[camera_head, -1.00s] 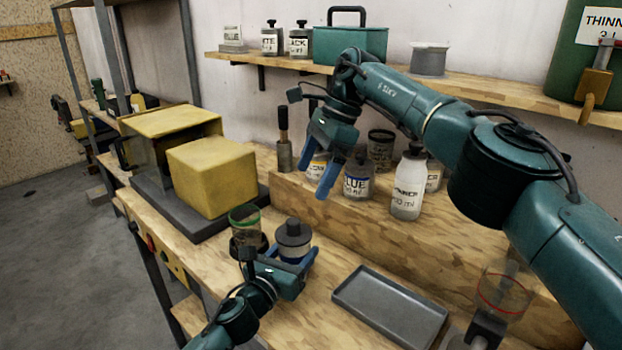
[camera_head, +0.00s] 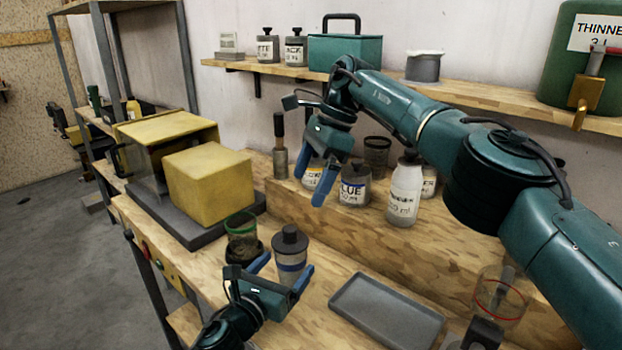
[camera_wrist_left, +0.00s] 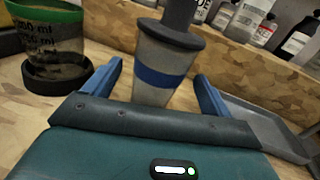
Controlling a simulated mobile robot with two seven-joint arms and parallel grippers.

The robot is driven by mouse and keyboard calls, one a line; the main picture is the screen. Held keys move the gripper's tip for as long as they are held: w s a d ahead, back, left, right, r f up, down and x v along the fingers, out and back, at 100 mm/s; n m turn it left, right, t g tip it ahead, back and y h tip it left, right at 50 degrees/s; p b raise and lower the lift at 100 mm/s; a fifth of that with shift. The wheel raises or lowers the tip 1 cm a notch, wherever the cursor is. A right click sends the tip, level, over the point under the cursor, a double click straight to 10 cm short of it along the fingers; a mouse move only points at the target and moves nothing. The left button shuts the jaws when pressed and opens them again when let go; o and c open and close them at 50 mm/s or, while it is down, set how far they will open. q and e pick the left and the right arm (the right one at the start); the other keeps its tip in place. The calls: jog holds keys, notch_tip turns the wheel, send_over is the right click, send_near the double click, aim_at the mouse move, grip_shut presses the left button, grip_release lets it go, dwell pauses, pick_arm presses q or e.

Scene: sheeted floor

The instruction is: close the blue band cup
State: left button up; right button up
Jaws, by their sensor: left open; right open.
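The blue band cup (camera_head: 290,266) stands upright on the bench. It is pale grey with a blue band, which also shows in the left wrist view (camera_wrist_left: 160,77). A dark round lid (camera_head: 290,239) with a knob sits on its top and looks level. It also shows in the left wrist view (camera_wrist_left: 172,36). My left gripper (camera_head: 281,268) is open, low at the near side of the cup. In the left wrist view its fingers lie apart on either side of the cup, with gaps showing. My right gripper (camera_head: 312,182) is open and empty in front of the raised shelf's jars.
A green-banded cup (camera_head: 241,236) in a dark round holder stands just left. A grey tray (camera_head: 388,312) lies to the right. A red-banded clear cup (camera_head: 500,298) is farther right. A BLUE jar (camera_head: 355,186) stands on the raised shelf.

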pick_arm(q)
jog(key=v, duration=1)
jog(key=shift+b, duration=0.35)
